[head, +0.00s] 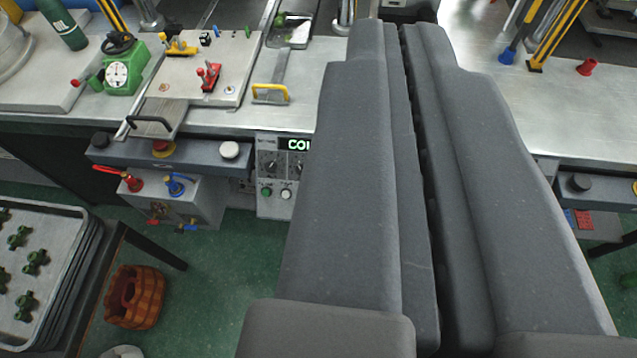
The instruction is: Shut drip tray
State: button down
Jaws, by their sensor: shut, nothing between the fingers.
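What looks like the drip tray is a flat grey plate with a black bar handle (167,113) at the front edge of the metal bench, left of centre. It juts a little past the bench's front edge, below the light board. My gripper (393,30) is shut and empty. Its two large dark grey fingers reach up the middle and right of the picture, well to the right of the tray and apart from it. The fingers hide part of the bench and of the control panel.
A board with red and yellow clamps (205,75) lies behind the tray, with a green gauge (122,68) to its left. Valves (173,184) and a lit control panel (280,170) sit below the bench edge. A tray stack (88,240) and a basket (134,296) stand lower left.

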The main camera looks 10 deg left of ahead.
aim_at(296, 33)
jog(key=k, duration=0.5)
jog(key=u, duration=0.7)
jog(key=i, duration=2.1)
jog(key=z, duration=0.7)
